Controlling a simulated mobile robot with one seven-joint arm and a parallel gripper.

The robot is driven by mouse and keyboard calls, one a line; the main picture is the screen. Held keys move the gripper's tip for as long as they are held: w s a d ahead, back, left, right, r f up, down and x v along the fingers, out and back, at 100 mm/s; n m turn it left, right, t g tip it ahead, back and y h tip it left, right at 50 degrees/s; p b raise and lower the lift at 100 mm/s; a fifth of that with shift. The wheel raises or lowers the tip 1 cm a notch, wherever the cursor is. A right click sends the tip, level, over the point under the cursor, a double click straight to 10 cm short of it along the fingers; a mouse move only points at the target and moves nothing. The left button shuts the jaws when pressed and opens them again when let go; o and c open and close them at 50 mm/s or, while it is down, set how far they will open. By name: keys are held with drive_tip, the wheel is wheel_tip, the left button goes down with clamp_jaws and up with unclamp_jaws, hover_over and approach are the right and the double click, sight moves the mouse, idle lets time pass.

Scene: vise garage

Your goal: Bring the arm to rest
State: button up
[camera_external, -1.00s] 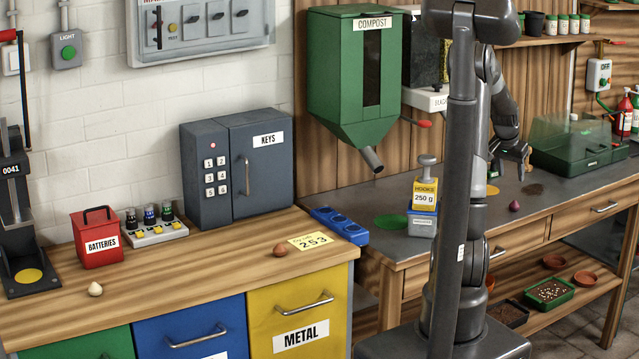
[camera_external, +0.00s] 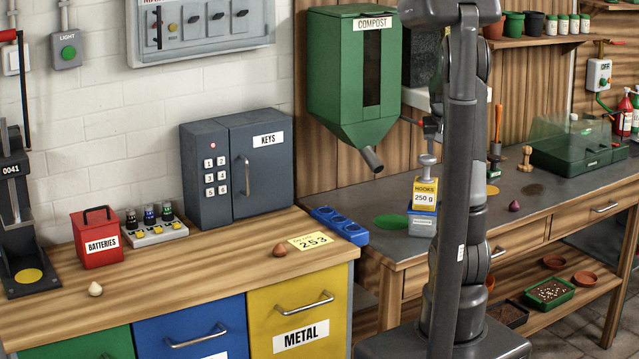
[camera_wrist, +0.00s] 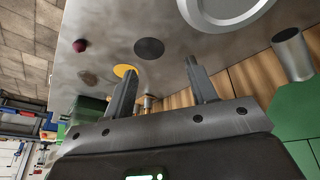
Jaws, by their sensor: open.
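My gripper (camera_wrist: 163,66) shows in the wrist view with its two fingers wide apart and nothing between them. It is above the grey bench top (camera_wrist: 110,22), clear of it. In the external view my arm (camera_external: 460,180) stands upright in front of the right-hand bench, folded behind its dark column. That column hides most of my wrist, and I cannot make out the fingers there.
The green compost hopper (camera_external: 345,75) hangs left of my arm; its spout (camera_wrist: 293,52) is close by in the wrist view. A purple bulb (camera_wrist: 79,46) lies on the bench. Shelf pots (camera_external: 514,24) are behind right.

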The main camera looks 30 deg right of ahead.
drive_tip(key=a+r+n, duration=0.4)
drive_tip(key=a+n, duration=0.1)
drive_tip(key=a, duration=0.7)
drive_tip(key=s+a+r+n+t+y, duration=0.1)
drive_tip(key=s+a+t+y, duration=0.1)
drive_tip(key=s+a, duration=1.5)
drive_tip(key=shift+a+r+n+t+y, duration=0.4)
drive_tip(key=shift+a+y, duration=0.1)
drive_tip(key=shift+a, duration=0.35)
